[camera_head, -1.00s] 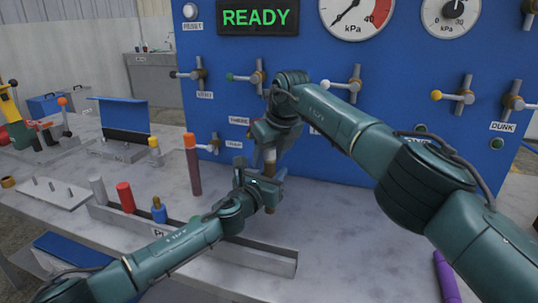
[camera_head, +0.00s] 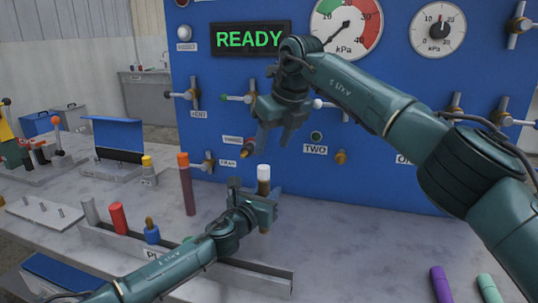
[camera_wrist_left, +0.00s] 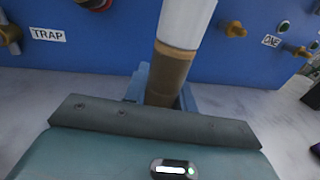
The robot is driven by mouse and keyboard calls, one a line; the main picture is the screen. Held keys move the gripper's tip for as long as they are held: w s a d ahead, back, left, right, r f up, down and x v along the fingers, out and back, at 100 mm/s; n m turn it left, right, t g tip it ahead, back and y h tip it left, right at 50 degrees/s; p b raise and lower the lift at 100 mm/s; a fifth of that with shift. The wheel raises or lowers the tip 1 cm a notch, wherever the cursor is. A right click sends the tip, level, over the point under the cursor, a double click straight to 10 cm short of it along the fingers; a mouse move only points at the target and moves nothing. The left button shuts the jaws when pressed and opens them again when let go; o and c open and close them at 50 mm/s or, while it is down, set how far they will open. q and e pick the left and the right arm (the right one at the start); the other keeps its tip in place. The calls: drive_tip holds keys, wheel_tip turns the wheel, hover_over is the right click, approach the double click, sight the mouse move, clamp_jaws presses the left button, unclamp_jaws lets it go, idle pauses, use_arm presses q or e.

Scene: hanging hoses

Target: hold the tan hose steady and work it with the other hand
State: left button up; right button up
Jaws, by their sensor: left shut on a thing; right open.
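The tan hose (camera_head: 263,187) stands about upright over the bench, with a white end (camera_head: 264,171) on top. My left gripper (camera_head: 263,203) is shut on the tan hose below that white end. In the left wrist view the tan hose (camera_wrist_left: 169,72) rises between the jaws with the white end (camera_wrist_left: 187,22) above it; its lower part is hidden by my gripper. My right gripper (camera_head: 276,142) is open and empty, above the white end and apart from it, in front of the blue panel.
The blue panel (camera_head: 380,185) with valves and gauges stands behind. A long metal tray (camera_head: 262,278) lies below my left gripper, with red (camera_head: 118,217) and blue (camera_head: 152,232) pieces at its left. An orange-topped brown hose (camera_head: 187,185) stands left. Purple (camera_head: 441,284) and mint (camera_head: 489,288) pieces lie front right.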

sight(264, 168)
drive_tip(key=w+f+n+h, duration=0.1)
drive_tip(key=f+n, duration=0.2)
drive_tip(key=n, duration=0.6)
drive_tip(key=w+a+f+n+h, duration=0.1)
drive_tip(key=f+n, duration=0.2)
drive_tip(key=n, duration=0.7)
drive_tip(key=w+a+f+n, duration=0.1)
drive_tip(key=f+n, duration=0.3)
drive_tip(key=n, duration=0.5)
drive_tip(key=shift+w+a+n+t+h, duration=0.1)
drive_tip(key=shift+w+n+t+h, duration=0.05)
drive_tip(key=shift+n+t+h, duration=0.25)
